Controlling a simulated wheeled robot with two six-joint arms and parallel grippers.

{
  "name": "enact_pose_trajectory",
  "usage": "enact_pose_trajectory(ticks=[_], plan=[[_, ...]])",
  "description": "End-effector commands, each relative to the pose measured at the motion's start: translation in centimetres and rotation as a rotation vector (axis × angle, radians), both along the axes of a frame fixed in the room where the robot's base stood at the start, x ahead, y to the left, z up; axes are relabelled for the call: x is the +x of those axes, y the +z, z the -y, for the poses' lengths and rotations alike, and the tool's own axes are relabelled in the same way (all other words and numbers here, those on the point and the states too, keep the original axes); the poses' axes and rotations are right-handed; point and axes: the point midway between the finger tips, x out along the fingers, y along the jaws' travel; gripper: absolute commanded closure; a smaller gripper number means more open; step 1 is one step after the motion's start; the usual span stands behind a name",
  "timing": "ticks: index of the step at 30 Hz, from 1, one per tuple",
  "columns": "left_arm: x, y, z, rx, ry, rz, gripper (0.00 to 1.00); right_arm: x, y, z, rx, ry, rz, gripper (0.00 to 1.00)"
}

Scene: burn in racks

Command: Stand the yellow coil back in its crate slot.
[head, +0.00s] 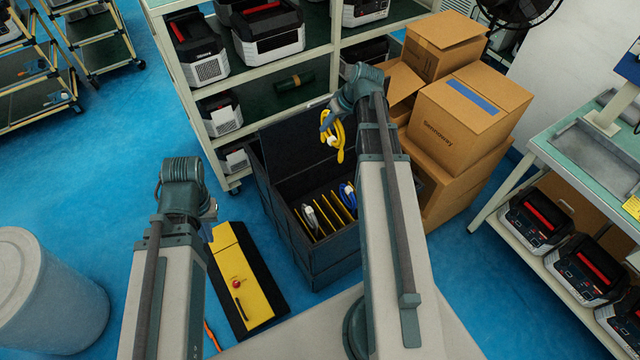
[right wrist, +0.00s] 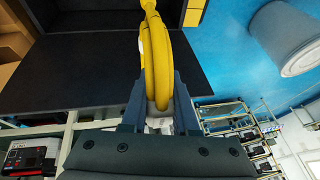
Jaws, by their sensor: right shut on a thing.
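The yellow coil (head: 338,138) hangs from my right gripper (head: 330,118) above the back part of the dark crate (head: 322,262). In the right wrist view the coil (right wrist: 155,50) stands upright between the two fingers of the right gripper (right wrist: 158,110), which are shut on it. The crate has yellow dividers (head: 335,207) forming slots. A grey-white coil (head: 311,217) and a blue coil (head: 347,195) stand in slots. My right arm hides the crate's right part. My left gripper (head: 208,212) is at the left, over the floor; its fingers are mostly hidden.
A shelf rack (head: 232,78) with several boxed devices stands behind the crate. Cardboard boxes (head: 455,125) are stacked at its right. A yellow panel on a dark base (head: 240,280) lies left of the crate. A grey bin (head: 45,295) stands at the far left.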

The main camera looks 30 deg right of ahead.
Motion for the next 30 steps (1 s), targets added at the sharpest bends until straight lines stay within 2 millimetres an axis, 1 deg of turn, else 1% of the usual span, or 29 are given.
enact_pose_trajectory(ticks=[1, 5, 8, 15, 27, 30], plan=[[0.0, -1.4, 0.0, 0.000, 0.000, 0.000, 1.00, 0.0, -1.4, 0.0, 0.000, 0.000, 0.000, 1.00], [0.0, -4.3, 0.0, 0.000, 0.000, 0.000, 1.00, 0.0, -4.3, 0.0, 0.000, 0.000, 0.000, 1.00], [0.0, -7.1, 0.0, 0.000, 0.000, 0.000, 1.00, 0.1, -7.1, 0.0, 0.000, 0.000, 0.000, 1.00], [0.0, -14.5, 0.0, 0.000, 0.000, 0.000, 1.00, 0.1, -14.5, 0.0, 0.000, 0.000, 0.000, 1.00], [0.0, -26.4, 0.0, 0.000, 0.000, 0.000, 1.00, 0.2, -26.4, -0.1, 0.000, 0.000, 0.000, 1.00], [0.0, -28.5, 0.0, 0.000, 0.000, 0.000, 1.00, 0.3, -28.5, -0.1, 0.000, 0.000, 0.000, 1.00]])
